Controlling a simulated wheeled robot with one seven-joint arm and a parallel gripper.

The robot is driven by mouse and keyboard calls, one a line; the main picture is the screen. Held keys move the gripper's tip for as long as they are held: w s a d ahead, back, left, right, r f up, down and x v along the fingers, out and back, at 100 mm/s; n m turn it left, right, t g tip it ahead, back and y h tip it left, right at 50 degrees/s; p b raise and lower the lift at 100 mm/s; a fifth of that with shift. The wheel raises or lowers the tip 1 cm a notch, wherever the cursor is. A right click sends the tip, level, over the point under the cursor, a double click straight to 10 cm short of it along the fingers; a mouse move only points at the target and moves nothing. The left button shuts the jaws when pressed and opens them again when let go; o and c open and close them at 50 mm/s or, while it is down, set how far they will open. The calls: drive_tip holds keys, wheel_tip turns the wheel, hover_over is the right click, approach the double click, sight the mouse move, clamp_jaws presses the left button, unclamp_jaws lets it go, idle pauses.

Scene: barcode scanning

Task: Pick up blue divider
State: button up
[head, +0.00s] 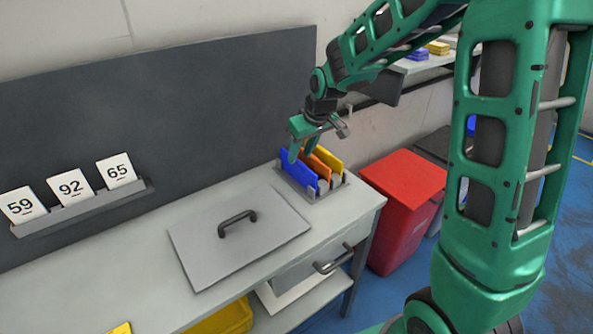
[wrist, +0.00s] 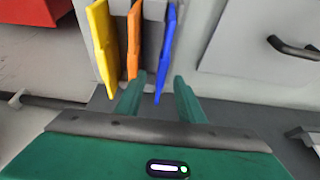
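The blue divider (head: 297,171) stands at the left end of a grey holder (head: 318,192), beside an orange divider (head: 317,165) and a yellow divider (head: 328,159). In the wrist view, the blue divider (wrist: 167,52) is rightmost, with the orange (wrist: 134,40) and yellow (wrist: 103,45) to its left. My gripper (wrist: 158,88) is open, its two green fingertips spread apart. In the head view, my gripper (head: 297,152) is over the blue divider's top.
A grey lid with a handle (head: 237,223) lies on the bench, left of the holder. A red bin (head: 402,180) stands right of the bench. Number cards (head: 70,186) sit on a wall ledge at left. A drawer handle (head: 334,261) sticks out at the bench front.

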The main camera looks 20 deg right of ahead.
sight(298, 160)
drive_tip(key=x, duration=0.4)
drive_tip(key=shift+a+f, duration=0.1)
clamp_jaws()
